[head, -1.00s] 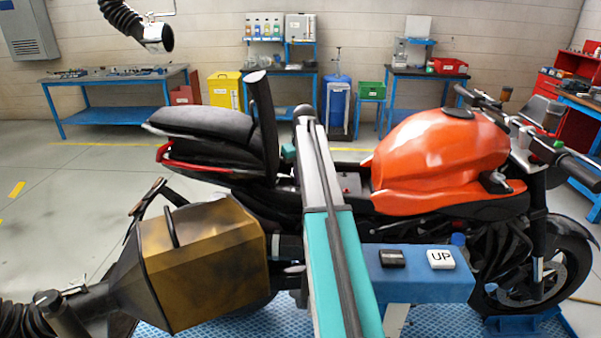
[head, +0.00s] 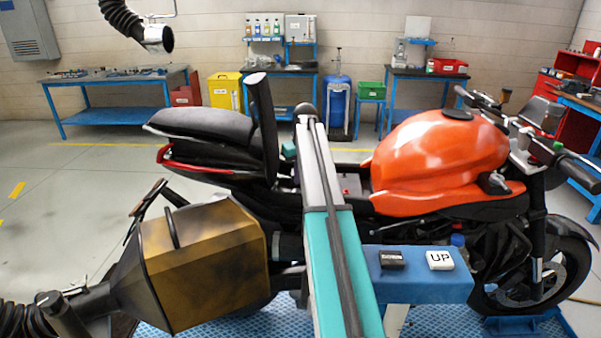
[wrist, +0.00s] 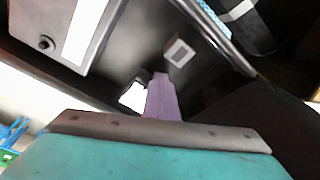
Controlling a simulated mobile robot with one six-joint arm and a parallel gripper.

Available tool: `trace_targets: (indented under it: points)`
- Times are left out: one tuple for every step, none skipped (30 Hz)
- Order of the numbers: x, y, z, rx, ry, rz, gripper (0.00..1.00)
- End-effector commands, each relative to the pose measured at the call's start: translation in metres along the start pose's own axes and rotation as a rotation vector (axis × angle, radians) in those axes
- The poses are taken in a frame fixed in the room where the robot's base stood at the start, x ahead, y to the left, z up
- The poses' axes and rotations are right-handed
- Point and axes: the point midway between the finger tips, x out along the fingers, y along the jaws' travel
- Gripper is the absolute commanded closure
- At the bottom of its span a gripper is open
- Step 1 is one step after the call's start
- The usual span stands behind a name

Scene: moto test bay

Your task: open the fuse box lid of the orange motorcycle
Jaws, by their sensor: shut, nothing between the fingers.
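The orange motorcycle (head: 440,155) stands side-on in the head view, its dark seat panel (head: 262,115) raised. My arm crosses in front of the open bay below the seat and hides much of it. My gripper (wrist: 160,80) shows in the wrist view as a narrow purple finger tip, shut and empty, reaching into a dark bay. A silver-grey box (wrist: 50,35) with a white strip lies at the upper left, apart from the fingers. A small pale square block (wrist: 179,52) lies just beyond the tip. I cannot tell which part is the fuse box lid.
A brown-yellow exhaust hood (head: 205,262) stands at the front left. A blue stand (head: 425,280) with a black button and a white UP button is at the front right. Workbenches (head: 110,95) line the back wall. Floor at the left is clear.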

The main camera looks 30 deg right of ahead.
Motion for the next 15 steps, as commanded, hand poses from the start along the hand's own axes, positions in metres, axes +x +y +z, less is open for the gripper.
trace_targets:
  points:
    - [-0.0020, 0.0009, -0.0028, 0.000, 0.005, 0.001, 1.00]
    - [-0.0025, 0.0011, -0.0032, 0.000, 0.005, 0.002, 1.00]
    - [-0.0033, 0.0013, -0.0038, 0.000, 0.005, 0.002, 1.00]
    - [-0.0038, 0.0015, -0.0043, 0.000, 0.006, 0.002, 1.00]
    - [-0.0044, 0.0017, -0.0047, 0.000, 0.006, 0.002, 1.00]
    - [-0.0051, 0.0019, -0.0053, 0.000, 0.006, 0.002, 1.00]
    - [-0.0056, 0.0021, -0.0057, 0.000, 0.006, 0.002, 1.00]
    - [-0.0060, 0.0022, -0.0060, 0.000, 0.007, 0.002, 1.00]
    - [-0.0064, 0.0024, -0.0064, 0.000, 0.007, 0.002, 1.00]
    - [-0.0066, 0.0025, -0.0066, 0.000, 0.007, 0.002, 1.00]
    - [-0.0067, 0.0026, -0.0068, 0.000, 0.007, 0.002, 1.00]
    - [-0.0067, 0.0028, -0.0070, 0.000, 0.008, 0.002, 1.00]
    - [-0.0067, 0.0028, -0.0071, 0.000, 0.008, 0.002, 1.00]
    - [-0.0066, 0.0028, -0.0071, 0.000, 0.008, 0.003, 1.00]
    - [-0.0065, 0.0029, -0.0071, 0.000, 0.008, 0.003, 1.00]
